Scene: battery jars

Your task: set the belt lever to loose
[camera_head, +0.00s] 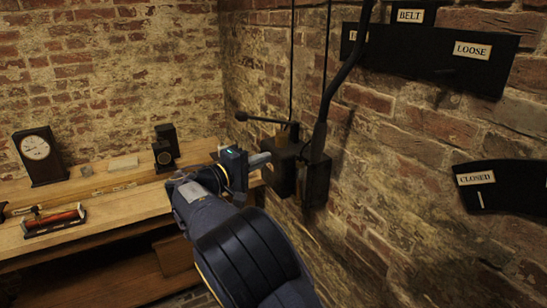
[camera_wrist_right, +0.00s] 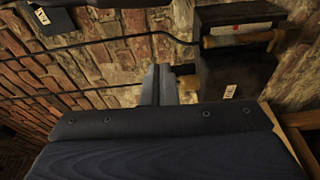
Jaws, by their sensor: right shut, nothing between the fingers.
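A black plate (camera_head: 430,52) on the right brick wall carries a BELT sign (camera_head: 410,15) and a LOOSE label (camera_head: 472,50). A long dark lever (camera_head: 338,82) rises from a box (camera_head: 317,182) and crosses in front of the plate's left label, which is mostly hidden. A shorter lever (camera_head: 264,119) with a round knob points left above a neighbouring box (camera_head: 283,168). I cannot tell for certain which is the belt lever. My right gripper (camera_head: 262,160) is shut and empty, its tips close to the boxes; contact is unclear. The right wrist view shows its closed fingers (camera_wrist_right: 160,85). My left gripper is out of view.
A wooden bench (camera_head: 115,212) along the left holds a clock (camera_head: 40,157), a dark device (camera_head: 165,147) and a red cylinder on a stand (camera_head: 53,220). A CLOSED label (camera_head: 476,178) is lower on the right wall. Thin pipes run up the wall above the boxes.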

